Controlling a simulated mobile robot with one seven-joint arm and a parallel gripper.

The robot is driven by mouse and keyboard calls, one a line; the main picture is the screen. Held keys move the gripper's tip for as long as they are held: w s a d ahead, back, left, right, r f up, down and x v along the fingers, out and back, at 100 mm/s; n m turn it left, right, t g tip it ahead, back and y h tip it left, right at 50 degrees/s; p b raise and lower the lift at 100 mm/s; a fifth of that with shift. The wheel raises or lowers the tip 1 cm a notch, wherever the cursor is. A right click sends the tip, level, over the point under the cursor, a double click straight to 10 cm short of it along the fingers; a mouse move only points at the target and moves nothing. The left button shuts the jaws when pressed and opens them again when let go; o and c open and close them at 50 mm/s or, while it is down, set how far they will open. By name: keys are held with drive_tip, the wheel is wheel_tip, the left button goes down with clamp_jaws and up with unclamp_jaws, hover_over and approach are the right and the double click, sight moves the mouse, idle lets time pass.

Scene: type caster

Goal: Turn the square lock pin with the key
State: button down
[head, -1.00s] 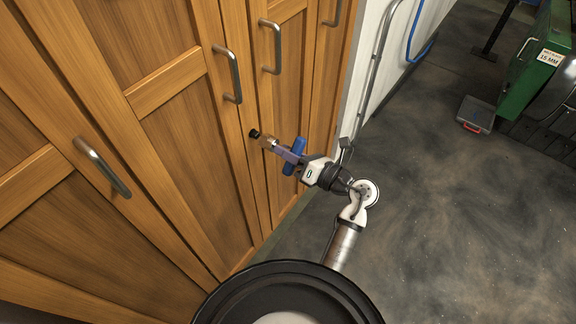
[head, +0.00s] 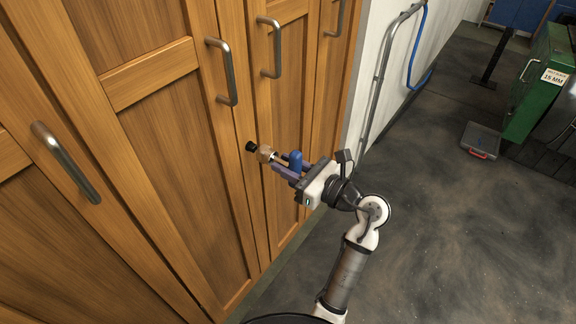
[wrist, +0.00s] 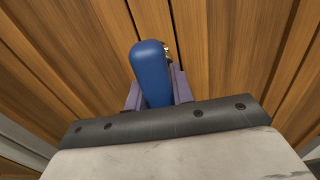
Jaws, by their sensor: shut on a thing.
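The key has a blue bar handle (head: 295,161) and a brass-coloured socket end (head: 266,153). My gripper (head: 286,165) is shut on the blue handle, with its purple fingers on either side. In the wrist view the handle (wrist: 151,72) stands between my gripper's fingers (wrist: 157,95) and hides most of the socket. A small black lock piece (head: 251,146) sits on the wooden cabinet door, right by the socket. The square pin itself is hidden, and I cannot tell whether the socket is fully seated on it.
The wooden cabinet (head: 150,110) fills the left, with metal door handles (head: 222,72) standing out from it. A white wall with a metal pipe (head: 378,85) follows on its right. The grey floor (head: 450,220) is open, with a small grey box (head: 481,140) farther back.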

drive_tip(key=shift+f+n+b, duration=0.1)
drive_tip(key=shift+n+b, duration=0.2)
drive_tip(key=shift+b, duration=0.15)
drive_tip(key=shift+n+b, duration=0.3)
drive_tip(key=shift+b, duration=0.25)
drive_tip(key=shift+n, duration=0.3)
drive_tip(key=shift+x, duration=1.45)
idle(0.3)
